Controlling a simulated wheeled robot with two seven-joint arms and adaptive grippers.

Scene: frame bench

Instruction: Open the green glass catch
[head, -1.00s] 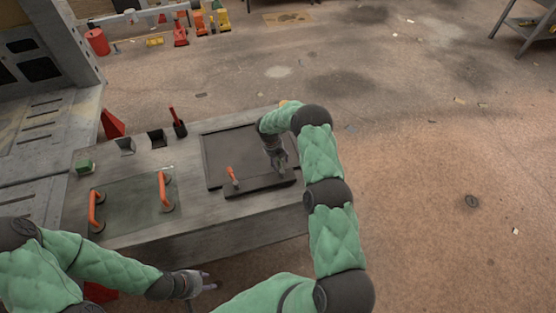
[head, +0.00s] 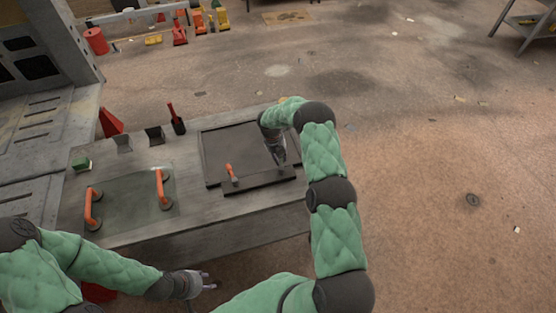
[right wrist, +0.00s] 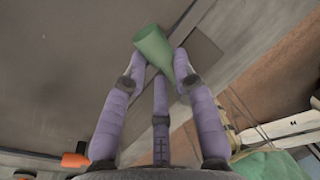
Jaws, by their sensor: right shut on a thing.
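The green catch (right wrist: 153,47) shows in the right wrist view as a tapered green handle between the fingers of my right gripper (right wrist: 165,78). The fingers are shut on it. In the head view my right gripper (head: 279,160) is at the right end of the dark bar in front of the framed panel, and it hides the catch there. My left gripper (head: 208,280) is open and empty, low in front of the bench, away from the catch.
An orange catch (head: 231,173) stands on the dark bar (head: 258,181) left of my right gripper. A glass pane (head: 130,205) with two orange-handled suction cups lies on the bench's left part. A green block (head: 81,164) and a red-handled tool (head: 175,118) are further back.

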